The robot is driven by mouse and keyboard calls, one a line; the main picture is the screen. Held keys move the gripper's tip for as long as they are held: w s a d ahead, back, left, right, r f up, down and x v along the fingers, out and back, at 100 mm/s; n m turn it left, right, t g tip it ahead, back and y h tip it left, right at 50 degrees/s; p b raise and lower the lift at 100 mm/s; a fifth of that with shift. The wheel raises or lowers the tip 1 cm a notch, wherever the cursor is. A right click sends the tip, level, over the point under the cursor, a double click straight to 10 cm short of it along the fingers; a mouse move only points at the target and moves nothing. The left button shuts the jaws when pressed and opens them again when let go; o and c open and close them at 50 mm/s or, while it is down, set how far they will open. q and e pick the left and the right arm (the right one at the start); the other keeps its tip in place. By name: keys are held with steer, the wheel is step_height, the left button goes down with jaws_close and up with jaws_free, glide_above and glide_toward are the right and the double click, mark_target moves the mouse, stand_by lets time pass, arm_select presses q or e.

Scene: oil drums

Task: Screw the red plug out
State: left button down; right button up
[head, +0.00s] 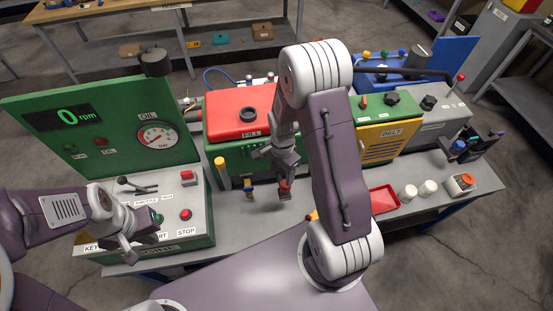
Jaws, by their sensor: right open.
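The red plug (284,184) is small and sits low in front of the green engine block, below the red tank. My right gripper (281,168) is open and points down just above the red plug. Whether its fingers reach around the plug or touch it is too small to tell. My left gripper (140,234) is over the lower front of the control console, near the start and stop buttons. Its fingers are too small to tell open or shut.
The green console (195,205) with gauge and display stands left. A red tank (238,112) and a yellow belt cover (378,145) stand behind. A red tray (383,200) and white cups (409,192) are to the right.

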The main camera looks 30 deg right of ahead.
mark_target(285, 186)
steer(key=shift+s+d+r, duration=0.2)
steer(key=shift+s+d, duration=0.2)
steer(key=shift+s, duration=0.15)
steer(key=shift+s+d+r, duration=0.15)
steer(key=shift+s+d, duration=0.25)
steer(key=shift+s, duration=0.1)
steer(key=shift+s+f, duration=0.15)
steer(key=shift+f, duration=0.1)
steer(key=f, duration=0.1)
steer(key=w+f, duration=0.1)
steer(key=f, duration=0.1)
steer(key=a+f, duration=0.1)
steer(key=f, duration=0.1)
steer(key=shift+w+p, duration=0.15)
steer(key=shift+p, duration=0.2)
steer(key=f, duration=0.3)
steer(key=shift+s+d+f, duration=0.3)
steer(key=shift+w+a, duration=0.15)
steer(key=shift+c, duration=0.6)
steer(key=c, duration=0.5)
jaws_close()
arm_select(q)
steer(key=shift+s+d+r+p, duration=0.2)
steer(key=shift+s+r, duration=0.15)
steer(key=shift+r, duration=0.2)
steer(key=shift+s+d+r+p, duration=0.1)
steer(key=shift+s+d+r, duration=0.1)
steer(key=shift+s+r, duration=0.25)
arm_select(e)
steer(key=n, duration=0.6)
